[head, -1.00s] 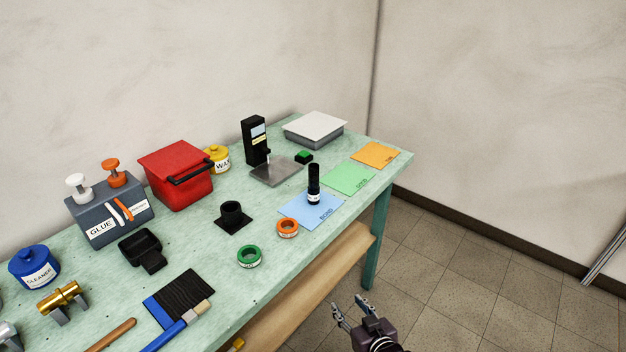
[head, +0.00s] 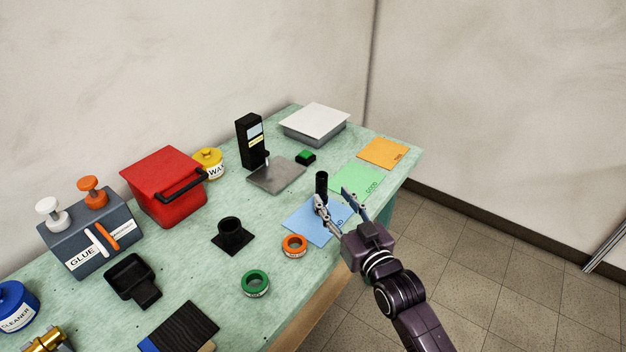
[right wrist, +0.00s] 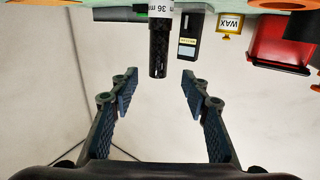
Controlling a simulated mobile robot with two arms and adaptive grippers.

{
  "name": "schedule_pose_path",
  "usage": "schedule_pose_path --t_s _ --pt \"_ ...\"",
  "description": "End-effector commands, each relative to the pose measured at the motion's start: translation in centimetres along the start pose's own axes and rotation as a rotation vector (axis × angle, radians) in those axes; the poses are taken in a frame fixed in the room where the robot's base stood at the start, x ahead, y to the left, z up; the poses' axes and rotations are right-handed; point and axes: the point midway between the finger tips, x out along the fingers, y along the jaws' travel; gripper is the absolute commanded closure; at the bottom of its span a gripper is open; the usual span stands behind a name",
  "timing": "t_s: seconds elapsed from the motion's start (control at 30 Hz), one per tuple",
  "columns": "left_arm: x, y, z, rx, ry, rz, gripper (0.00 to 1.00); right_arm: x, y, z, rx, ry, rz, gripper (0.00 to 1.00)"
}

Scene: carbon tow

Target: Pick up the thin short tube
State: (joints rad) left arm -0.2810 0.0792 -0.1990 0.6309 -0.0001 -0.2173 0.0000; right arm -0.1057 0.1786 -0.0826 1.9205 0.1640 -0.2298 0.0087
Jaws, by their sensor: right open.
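The black tube (head: 321,184) stands upright on the blue mat (head: 301,222); its lower part is hidden behind a finger of my right gripper in the head view. My right gripper (head: 334,198) is open and empty, its fingers reaching over the blue mat beside the tube. In the right wrist view the tube (right wrist: 159,48) shows a white label reading "36 m", partly cut off. There it lies ahead of the open right gripper (right wrist: 158,85), roughly centred between the two fingers. My left gripper is not in view.
A green mat (head: 352,179) and an orange mat (head: 384,153) lie to the right. An orange ring (head: 294,246) and a green ring (head: 255,284) lie near the front edge. A metal plate (head: 276,175) with a black stand (head: 250,140) is behind the tube.

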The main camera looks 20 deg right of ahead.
Motion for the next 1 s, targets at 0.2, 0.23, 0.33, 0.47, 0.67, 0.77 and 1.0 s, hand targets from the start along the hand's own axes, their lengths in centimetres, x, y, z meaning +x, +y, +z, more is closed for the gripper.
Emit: schedule_pose_path --t_s 0.2,0.23,0.33,0.47,0.67,0.77,1.0 --pt "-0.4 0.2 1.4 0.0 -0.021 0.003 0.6 1.6 0.0 -0.5 0.001 0.007 0.0 0.57" --pt "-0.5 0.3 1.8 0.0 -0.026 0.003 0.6 2.0 0.0 -0.5 0.001 0.007 0.0 0.57" --pt "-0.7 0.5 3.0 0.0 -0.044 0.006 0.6 2.8 0.1 -0.4 0.0 0.007 0.0 0.57" --pt "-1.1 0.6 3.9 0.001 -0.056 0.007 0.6 3.9 0.2 -0.3 0.0 0.006 0.0 0.57" --pt "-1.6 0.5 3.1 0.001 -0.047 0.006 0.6 6.4 0.3 0.0 -0.001 0.006 -0.001 0.57" --pt "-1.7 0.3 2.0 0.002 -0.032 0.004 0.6 7.3 0.3 0.1 -0.001 0.006 0.0 0.57" --pt "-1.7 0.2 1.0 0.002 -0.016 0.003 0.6 7.8 0.3 0.2 -0.001 0.006 0.0 0.57"
